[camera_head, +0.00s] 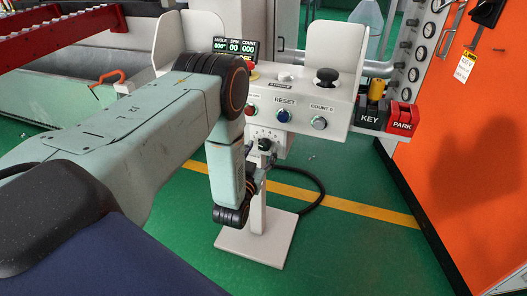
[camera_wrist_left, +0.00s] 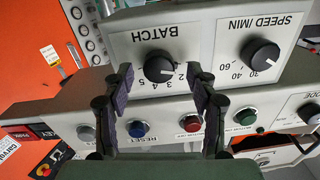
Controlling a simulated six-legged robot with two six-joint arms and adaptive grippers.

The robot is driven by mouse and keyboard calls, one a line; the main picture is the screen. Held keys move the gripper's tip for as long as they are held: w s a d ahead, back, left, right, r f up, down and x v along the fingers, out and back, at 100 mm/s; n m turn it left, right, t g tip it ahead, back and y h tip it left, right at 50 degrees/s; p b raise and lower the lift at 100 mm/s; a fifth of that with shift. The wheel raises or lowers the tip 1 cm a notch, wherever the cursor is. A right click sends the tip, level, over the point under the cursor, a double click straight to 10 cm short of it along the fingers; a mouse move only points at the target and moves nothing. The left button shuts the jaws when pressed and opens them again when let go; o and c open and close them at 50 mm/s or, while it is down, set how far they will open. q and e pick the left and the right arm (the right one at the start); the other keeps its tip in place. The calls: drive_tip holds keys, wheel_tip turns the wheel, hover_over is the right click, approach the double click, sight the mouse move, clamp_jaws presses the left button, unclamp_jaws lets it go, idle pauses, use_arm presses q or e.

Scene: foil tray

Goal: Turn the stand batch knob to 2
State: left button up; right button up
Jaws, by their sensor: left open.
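The black batch knob (camera_wrist_left: 159,67) is on a pale panel under the word BATCH in the left wrist view, with small digits around its lower side. A pale mark shows on the knob's right part, but I cannot read its setting surely. My left gripper (camera_wrist_left: 161,74) is open, one finger on each side of the knob; I cannot tell whether they touch it. In the head view, my left gripper (camera_head: 256,165) is at the stand's front, below the button panel (camera_head: 299,108), mostly behind my own arm. My right gripper is not in view.
A black speed knob (camera_wrist_left: 260,54) is right of the batch knob. A blue button (camera_wrist_left: 138,129) and a red button (camera_wrist_left: 190,123) sit below. The KEY and PARK box (camera_head: 387,118) and an orange cabinet (camera_head: 465,150) stand right. A black cable (camera_head: 318,190) curves beside the stand.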

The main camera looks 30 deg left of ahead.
use_arm(q)
drive_tip(key=shift+x, duration=0.8)
drive_tip(key=shift+c, duration=0.4)
drive_tip(key=shift+d, duration=0.1)
drive_tip(key=c, duration=1.1)
